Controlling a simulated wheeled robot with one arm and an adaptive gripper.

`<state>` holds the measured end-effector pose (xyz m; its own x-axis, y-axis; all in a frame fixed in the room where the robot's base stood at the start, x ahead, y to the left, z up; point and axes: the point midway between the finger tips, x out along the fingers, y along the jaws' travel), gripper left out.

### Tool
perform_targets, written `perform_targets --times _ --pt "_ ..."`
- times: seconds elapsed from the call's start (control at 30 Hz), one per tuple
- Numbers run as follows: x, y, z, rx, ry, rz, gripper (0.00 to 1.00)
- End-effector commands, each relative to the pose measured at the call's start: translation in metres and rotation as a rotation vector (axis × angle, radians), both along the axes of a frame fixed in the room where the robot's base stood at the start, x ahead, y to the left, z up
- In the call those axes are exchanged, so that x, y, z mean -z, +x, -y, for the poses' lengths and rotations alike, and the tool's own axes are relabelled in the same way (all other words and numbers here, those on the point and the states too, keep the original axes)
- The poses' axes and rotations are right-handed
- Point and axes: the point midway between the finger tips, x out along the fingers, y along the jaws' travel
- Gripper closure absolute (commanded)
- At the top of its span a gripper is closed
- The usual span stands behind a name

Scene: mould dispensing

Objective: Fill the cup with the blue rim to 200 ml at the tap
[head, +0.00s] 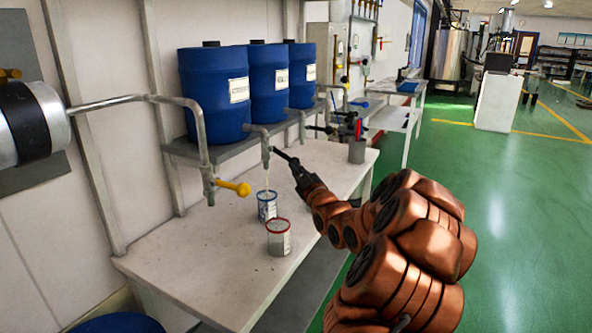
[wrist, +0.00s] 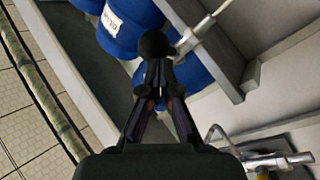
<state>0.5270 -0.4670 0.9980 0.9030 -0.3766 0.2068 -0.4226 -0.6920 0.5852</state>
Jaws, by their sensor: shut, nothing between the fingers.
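The cup with the blue rim (head: 267,206) stands upright on the white table, under the spout of a grey tap (head: 265,148). A thin pale stream runs from the spout down to this cup. The liquid level and scale are too small to read. My gripper (head: 293,164) is shut and empty, at the right of the tap and above the cup. In the wrist view, my gripper's fingertips (wrist: 157,78) are together, close to a dark round knob (wrist: 155,46) by the metal tap. I cannot tell whether they touch the knob.
A cup with a red rim (head: 278,238) stands in front of the blue-rimmed one. Several blue drums (head: 215,90) sit on a shelf above the table. A pipe with a yellow-handled tap (head: 234,187) hangs at the left. The front of the table (head: 200,260) is clear.

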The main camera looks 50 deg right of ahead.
Motion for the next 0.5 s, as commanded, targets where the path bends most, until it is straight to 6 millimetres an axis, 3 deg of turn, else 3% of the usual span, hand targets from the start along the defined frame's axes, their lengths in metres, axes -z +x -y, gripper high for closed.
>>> perform_targets --times 0.5 --pt "-0.007 -0.008 -0.018 -0.003 0.001 -0.001 1.0"
